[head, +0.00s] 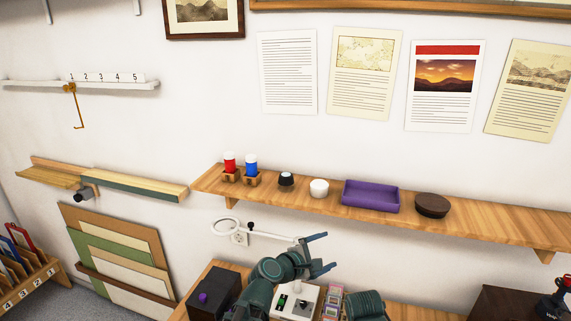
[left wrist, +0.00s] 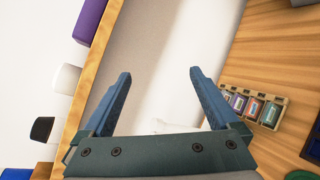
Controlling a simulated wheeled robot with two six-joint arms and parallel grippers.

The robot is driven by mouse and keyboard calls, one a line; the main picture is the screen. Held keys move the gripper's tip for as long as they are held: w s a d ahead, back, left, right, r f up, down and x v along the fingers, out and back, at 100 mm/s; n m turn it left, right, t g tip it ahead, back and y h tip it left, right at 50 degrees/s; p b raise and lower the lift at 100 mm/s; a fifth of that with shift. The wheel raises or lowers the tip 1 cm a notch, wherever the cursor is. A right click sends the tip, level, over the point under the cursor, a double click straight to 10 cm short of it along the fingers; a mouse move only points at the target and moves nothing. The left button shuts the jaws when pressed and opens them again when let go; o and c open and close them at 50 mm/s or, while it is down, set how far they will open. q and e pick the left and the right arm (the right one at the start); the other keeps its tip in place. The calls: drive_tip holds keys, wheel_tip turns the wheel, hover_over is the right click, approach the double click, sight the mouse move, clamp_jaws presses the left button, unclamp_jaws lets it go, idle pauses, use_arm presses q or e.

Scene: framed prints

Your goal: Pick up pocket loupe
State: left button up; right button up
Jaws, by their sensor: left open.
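A small dark round piece with a pale top, which looks like the pocket loupe (head: 286,180), sits on the wooden wall shelf (head: 480,218), between the blue-topped bottle and a white round pot. It also shows at the left edge of the left wrist view (left wrist: 42,130). My left gripper (head: 322,252) is open and empty, below the shelf and to the right of the loupe. In the left wrist view its two blue fingers (left wrist: 160,73) stand wide apart with nothing between them. My right gripper is not in view.
A black box (head: 213,295) stands on the lower bench.

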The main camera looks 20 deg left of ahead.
use_arm(q)
drive_tip(key=w+a+r+n+t+y+p, duration=0.3)
drive_tip(key=a+r+n+t, duration=0.1)
drive_tip(key=a+r+n, duration=0.5)
drive_tip(key=n+t+y+p, duration=0.1)
drive_tip(key=n+t+y, duration=0.1)
drive_tip(key=n+y, duration=0.35)
approach(286, 180)
drive_tip(key=shift+n+h, duration=0.75)
drive_tip(key=shift+h, duration=0.1)
drive_tip(key=w, duration=0.7)
drive_tip(key=shift+w+a+r, duration=0.1)
drive_tip(key=shift+a+r, duration=0.1)
drive_tip(key=shift+a, duration=0.15)
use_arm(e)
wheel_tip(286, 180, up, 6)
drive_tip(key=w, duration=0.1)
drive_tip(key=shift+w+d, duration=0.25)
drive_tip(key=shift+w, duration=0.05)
